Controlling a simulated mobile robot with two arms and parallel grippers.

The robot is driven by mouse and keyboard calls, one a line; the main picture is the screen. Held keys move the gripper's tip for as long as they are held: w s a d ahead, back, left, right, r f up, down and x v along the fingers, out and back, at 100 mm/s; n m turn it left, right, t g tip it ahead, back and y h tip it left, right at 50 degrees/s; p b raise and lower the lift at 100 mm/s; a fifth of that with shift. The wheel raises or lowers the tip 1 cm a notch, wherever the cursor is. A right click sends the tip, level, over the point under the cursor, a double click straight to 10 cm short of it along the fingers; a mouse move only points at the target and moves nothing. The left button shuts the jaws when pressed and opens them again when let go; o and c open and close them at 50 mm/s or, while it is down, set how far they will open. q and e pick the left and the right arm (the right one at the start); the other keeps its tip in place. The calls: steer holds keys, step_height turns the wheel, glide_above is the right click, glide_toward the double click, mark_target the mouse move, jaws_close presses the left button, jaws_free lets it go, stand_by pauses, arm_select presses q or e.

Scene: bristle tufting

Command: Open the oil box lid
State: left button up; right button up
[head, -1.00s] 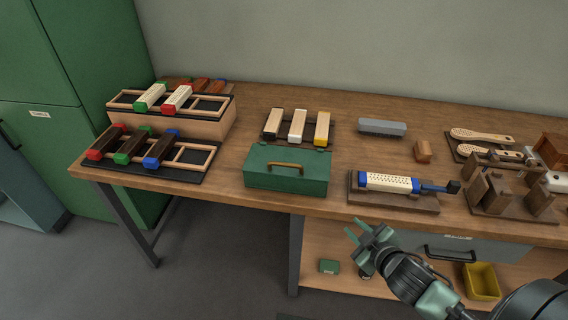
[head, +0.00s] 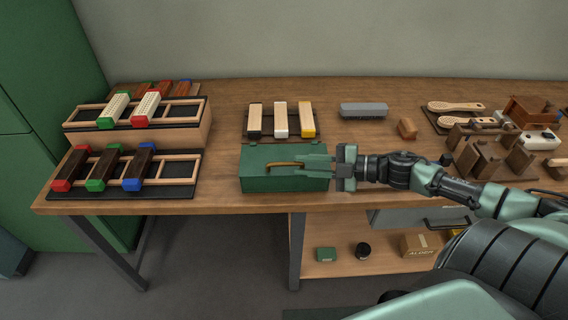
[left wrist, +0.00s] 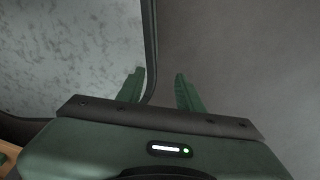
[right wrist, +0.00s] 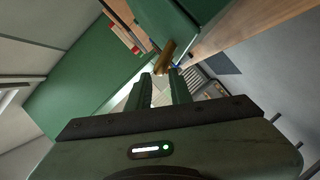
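The green oil box (head: 285,183) stands near the front edge of the workbench, its lid shut. Its brass-coloured handle (head: 284,165) runs along the front; part of it also shows in the right wrist view (right wrist: 164,58). My right gripper (head: 308,162) reaches in from the right, its fingers in front of the lid at the handle's right end. In the right wrist view its fingers (right wrist: 160,75) are apart, with the handle at their tips; contact cannot be told. My left gripper (left wrist: 158,75) shows only in its wrist view, open and empty, over grey floor.
Brush blocks on a dark rack (head: 254,137) stand right behind the box. Racks with coloured-end brushes (head: 180,170) are to the left. A grey block (head: 364,109) and a small wooden block (head: 407,128) lie behind my right arm. A shelf (head: 345,268) is below.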

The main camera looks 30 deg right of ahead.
mark_target(293, 164)
steer(key=x, duration=0.4)
steer(key=shift+w+a, duration=0.1)
steer(key=shift+w, duration=0.1)
steer(key=shift+w+a+f, duration=0.15)
steer(key=shift+w+a, duration=0.15)
arm_select(q)
steer(key=shift+w+a, duration=0.25)
steer(key=shift+w, duration=0.25)
steer(key=shift+w+a, duration=0.2)
steer(key=shift+w, duration=0.3)
steer(key=shift+s, duration=0.1)
arm_select(e)
jaws_close()
arm_select(q)
steer(key=shift+s, duration=0.35)
steer(key=shift+d, duration=0.1)
